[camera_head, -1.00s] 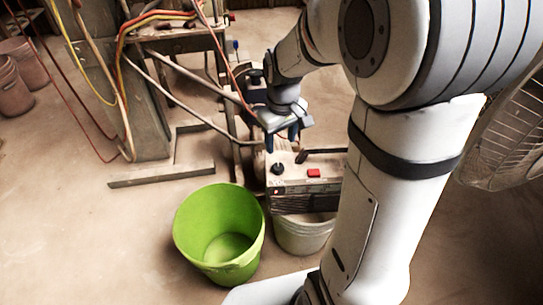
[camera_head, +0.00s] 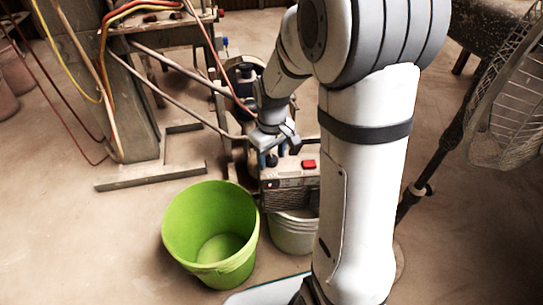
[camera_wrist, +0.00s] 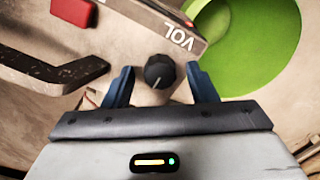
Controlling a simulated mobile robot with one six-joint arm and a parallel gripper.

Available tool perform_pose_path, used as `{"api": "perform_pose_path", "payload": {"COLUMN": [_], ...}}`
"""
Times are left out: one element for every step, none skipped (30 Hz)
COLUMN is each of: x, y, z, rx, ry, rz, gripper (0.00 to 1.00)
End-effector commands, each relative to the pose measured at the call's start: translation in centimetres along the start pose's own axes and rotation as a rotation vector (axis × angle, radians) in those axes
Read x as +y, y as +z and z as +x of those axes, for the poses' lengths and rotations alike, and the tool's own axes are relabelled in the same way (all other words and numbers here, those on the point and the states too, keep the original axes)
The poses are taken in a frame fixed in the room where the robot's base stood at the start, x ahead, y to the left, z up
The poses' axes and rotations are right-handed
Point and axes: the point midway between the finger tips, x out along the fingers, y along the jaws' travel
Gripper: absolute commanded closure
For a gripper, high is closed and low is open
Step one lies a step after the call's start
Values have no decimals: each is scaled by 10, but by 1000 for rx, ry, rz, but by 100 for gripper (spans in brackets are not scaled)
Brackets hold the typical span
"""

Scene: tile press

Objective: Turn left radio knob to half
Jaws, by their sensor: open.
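The radio (camera_head: 290,182) is a beige box with a dark front grille, resting on top of a pale bucket. Its black knob (camera_wrist: 160,71) stands on the top face near the "VOL" lettering in the wrist view, with a pale pointer line on it. My gripper (camera_wrist: 161,87) is open, with one blue finger on each side of the knob and a gap to both. In the head view my gripper (camera_head: 272,158) is low over the left end of the radio and hides most of the knob. I cannot tell how deep the fingertips reach.
A red button (camera_wrist: 77,13) and a dark handle (camera_wrist: 50,70) are on the radio's top. A green bucket (camera_head: 209,232) stands to the left of the pale bucket (camera_head: 292,234). A fan (camera_head: 508,110) stands at the right. A metal frame with hoses is behind.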

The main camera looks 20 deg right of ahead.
Motion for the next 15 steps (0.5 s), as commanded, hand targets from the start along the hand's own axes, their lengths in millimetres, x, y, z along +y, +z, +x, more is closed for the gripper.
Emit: {"api": "perform_pose_path", "payload": {"x": [-1, -1, -1, -1, -1, -1, -1, -1, -1, -1, -1, -1, -1, -1, -1], "y": [0, 0, 0, 0, 0, 0, 0, 0, 0, 0, 0, 0, 0, 0, 0], "z": [0, 0, 0, 0, 0, 0, 0, 0, 0, 0, 0, 0, -1, -1, -1], "rx": [0, 0, 0, 0, 0, 0, 0, 0, 0, 0, 0, 0, 0, 0, 0], "ry": [0, 0, 0, 0, 0, 0, 0, 0, 0, 0, 0, 0, 0, 0, 0], "rz": [-1, -1, -1, -1, -1, -1, -1, -1, -1, -1, -1, -1, -1, -1, -1], "gripper": [48, 48, 48, 48, 50, 54, 56, 58, 62, 64, 67, 70, 72, 75, 78]}}
